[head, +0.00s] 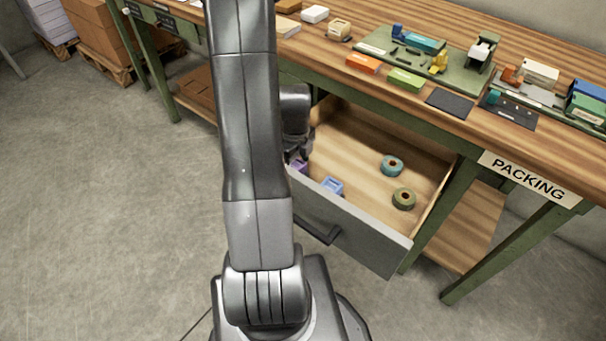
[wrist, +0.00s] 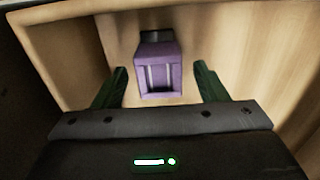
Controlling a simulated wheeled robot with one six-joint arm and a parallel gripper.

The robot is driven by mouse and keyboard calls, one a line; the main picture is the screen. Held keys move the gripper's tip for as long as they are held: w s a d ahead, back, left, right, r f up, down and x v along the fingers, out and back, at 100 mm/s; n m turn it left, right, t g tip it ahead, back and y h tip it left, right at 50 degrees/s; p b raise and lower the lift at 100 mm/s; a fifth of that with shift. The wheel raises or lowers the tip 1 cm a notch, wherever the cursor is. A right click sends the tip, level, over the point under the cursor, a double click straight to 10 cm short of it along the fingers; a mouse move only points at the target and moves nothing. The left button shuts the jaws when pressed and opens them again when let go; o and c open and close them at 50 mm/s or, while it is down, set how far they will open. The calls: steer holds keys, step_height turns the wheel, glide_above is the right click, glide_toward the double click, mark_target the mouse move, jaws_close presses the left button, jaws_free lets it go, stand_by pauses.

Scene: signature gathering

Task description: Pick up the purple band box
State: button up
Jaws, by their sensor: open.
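The purple band box (wrist: 158,68) lies on the wooden floor of the open drawer (wrist: 215,30). In the wrist view it sits ahead of my gripper (wrist: 160,88), roughly centred between the two green fingers. The fingers are apart and there is a visible gap on each side of the box. In the head view the purple box (head: 299,166) shows only partly, at the drawer's left end beneath my gripper. My arm hides the rest of that corner.
The drawer also holds a blue-violet box (head: 332,186), a teal tape roll (head: 392,164) and an olive tape roll (head: 403,198). Drawer walls stand close around my gripper. The workbench (head: 330,65) above carries several small boxes and tools, with its edge over the drawer's back.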

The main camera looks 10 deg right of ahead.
steer(key=shift+w+f, duration=0.1)
steer(key=shift+f, duration=0.5)
steer(key=shift+c, duration=0.5)
steer(key=shift+r, duration=0.1)
steer(key=c, duration=1)
